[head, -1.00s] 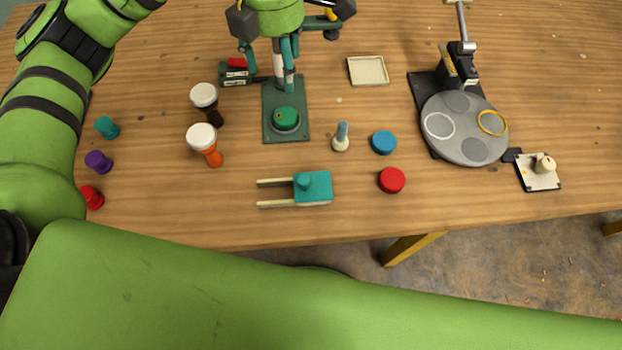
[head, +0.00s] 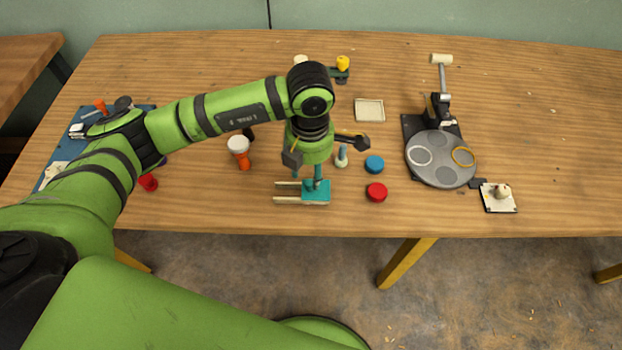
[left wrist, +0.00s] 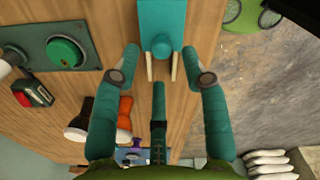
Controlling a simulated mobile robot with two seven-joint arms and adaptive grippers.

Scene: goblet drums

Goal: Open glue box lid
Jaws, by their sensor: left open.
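The teal box (head: 318,196) with a round knob and two pale wooden rails fits the glue box. It lies near the table's front edge, and its lid seam cannot be made out. My left gripper (head: 308,174) hangs above it, pointing down, and hides part of it. In the left wrist view the box (left wrist: 160,15) is at the top, its knob (left wrist: 161,47) between the spread fingertips of the open left gripper (left wrist: 161,58). I cannot tell whether the fingers touch it. My right gripper is not in view.
A blue lid (head: 374,164), a red lid (head: 376,192) and a small bottle (head: 341,156) stand right of the box. A grey turntable (head: 436,178) is farther right. The green plate (left wrist: 80,42) shows in the wrist view.

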